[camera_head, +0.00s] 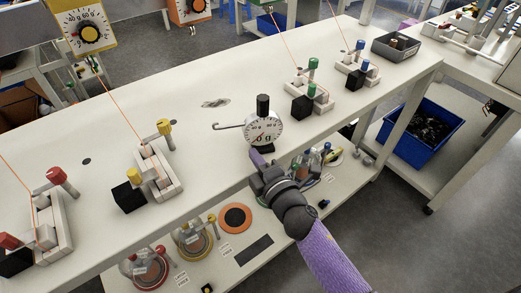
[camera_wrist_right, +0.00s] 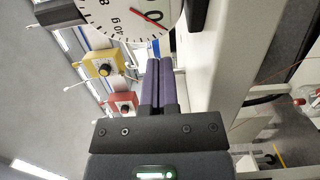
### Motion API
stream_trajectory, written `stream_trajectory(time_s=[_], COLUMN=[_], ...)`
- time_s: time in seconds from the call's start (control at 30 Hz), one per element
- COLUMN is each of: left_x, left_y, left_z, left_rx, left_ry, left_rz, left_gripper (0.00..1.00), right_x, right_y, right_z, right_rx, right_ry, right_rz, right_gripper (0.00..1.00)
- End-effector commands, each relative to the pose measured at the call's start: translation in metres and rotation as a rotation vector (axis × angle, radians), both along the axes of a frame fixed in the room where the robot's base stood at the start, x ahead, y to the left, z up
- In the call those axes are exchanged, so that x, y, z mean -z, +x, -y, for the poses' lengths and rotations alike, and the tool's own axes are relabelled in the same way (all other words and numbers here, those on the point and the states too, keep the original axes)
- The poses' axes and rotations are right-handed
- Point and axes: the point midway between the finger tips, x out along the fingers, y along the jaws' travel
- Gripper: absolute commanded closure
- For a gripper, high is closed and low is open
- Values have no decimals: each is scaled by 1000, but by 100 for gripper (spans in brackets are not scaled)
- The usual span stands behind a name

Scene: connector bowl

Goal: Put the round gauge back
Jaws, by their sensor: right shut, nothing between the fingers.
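The round gauge (camera_head: 264,130) has a white dial with a red needle, a black knob on top and a metal hook sticking out to the left. It stands upright on the tabletop near the front edge, with a dark piece at its bottom. My right gripper (camera_head: 257,157) is just in front of and below the gauge at the table edge. Its purple fingers are shut and empty. In the right wrist view the fingers (camera_wrist_right: 158,82) lie together, with part of the dial (camera_wrist_right: 128,15) beyond them. My left gripper is not in view.
White clamp blocks with coloured knobs stand on the white table (camera_head: 205,140), at left and at the back right. The lower shelf holds glass vessels (camera_head: 193,240), an orange ring mat (camera_head: 235,217) and a black rectangle (camera_head: 253,250). A blue bin (camera_head: 422,130) stands at right.

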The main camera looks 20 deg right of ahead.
Motion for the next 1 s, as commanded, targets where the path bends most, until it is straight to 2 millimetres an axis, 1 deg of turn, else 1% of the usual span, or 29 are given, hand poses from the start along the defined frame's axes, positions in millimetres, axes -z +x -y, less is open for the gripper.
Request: stream_trajectory(time_s=[0.03, 0.1, 0.2, 0.57, 0.8, 0.9, 1.0], left_x=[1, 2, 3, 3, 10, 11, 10], left_y=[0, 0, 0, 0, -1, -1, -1], left_z=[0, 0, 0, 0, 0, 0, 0], left_rx=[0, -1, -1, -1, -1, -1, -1], left_ry=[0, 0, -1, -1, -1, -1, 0], left_rz=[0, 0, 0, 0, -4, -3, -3], left_gripper=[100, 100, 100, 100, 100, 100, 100], right_x=[0, 0, 0, 0, 1, 0, 0], right_y=[7, 14, 19, 22, 47, 52, 52], right_z=[5, 9, 13, 15, 31, 34, 34], right_rx=[0, 0, 1, 0, -1, 0, 0], right_ry=[-3, -2, -1, -1, -2, -1, 0], right_rz=[2, 0, 0, 0, -1, 0, 0], right_gripper=[100, 100, 100, 100, 100, 100, 100])
